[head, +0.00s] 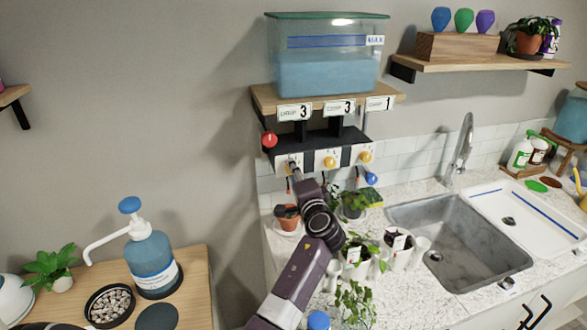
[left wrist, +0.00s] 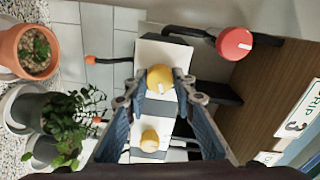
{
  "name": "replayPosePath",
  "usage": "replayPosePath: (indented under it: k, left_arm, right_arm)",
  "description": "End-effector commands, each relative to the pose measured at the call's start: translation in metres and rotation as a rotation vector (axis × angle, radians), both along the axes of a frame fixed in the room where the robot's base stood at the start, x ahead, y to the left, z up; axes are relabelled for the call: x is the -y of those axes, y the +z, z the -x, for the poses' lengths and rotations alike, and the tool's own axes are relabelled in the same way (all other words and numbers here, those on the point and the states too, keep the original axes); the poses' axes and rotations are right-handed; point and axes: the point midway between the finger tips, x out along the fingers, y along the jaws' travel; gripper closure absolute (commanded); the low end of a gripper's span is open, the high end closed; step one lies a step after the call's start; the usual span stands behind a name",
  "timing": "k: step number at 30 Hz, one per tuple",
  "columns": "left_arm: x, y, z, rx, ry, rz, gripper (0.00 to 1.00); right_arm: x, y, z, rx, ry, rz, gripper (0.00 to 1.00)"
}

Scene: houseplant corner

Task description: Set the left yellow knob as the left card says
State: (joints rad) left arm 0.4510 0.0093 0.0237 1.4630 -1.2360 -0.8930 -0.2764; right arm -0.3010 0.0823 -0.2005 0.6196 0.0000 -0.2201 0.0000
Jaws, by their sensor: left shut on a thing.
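The left yellow knob (left wrist: 159,77) sits on a white plate between my left gripper's fingers in the left wrist view, with a pale mark on its face. In the head view my left gripper (head: 294,170) reaches up to the left valve and mostly hides that knob. The gripper is shut on the knob. The left card (head: 295,112) hangs from the shelf edge above and reads 3; the card shows in the left wrist view too (left wrist: 299,118). The middle yellow knob (head: 330,162) and right yellow knob (head: 366,157) are untouched by the gripper.
A red handle (head: 269,140) sticks out left of the valves, close to my gripper. A water tank (head: 328,65) stands on the shelf above. Potted plants (head: 288,217) crowd the counter below, beside the sink (head: 460,240). A pump bottle (head: 150,258) stands on the left table.

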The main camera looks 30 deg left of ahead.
Motion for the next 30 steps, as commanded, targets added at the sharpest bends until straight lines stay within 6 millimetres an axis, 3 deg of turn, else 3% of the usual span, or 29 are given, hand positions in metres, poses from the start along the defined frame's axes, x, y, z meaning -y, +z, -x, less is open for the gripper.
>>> replayPosePath:
  k: [18, 30]
  left_arm:
    - [-0.002, 0.005, 0.0, -0.435, 0.004, -0.378, 1.0]
    - [-0.002, 0.004, 0.0, -0.623, 0.005, -0.539, 1.0]
  right_arm:
    - [-0.004, 0.039, -0.001, 0.002, -0.003, -0.005, 0.6]
    - [-0.004, 0.055, -0.001, 0.002, -0.003, -0.005, 0.6]
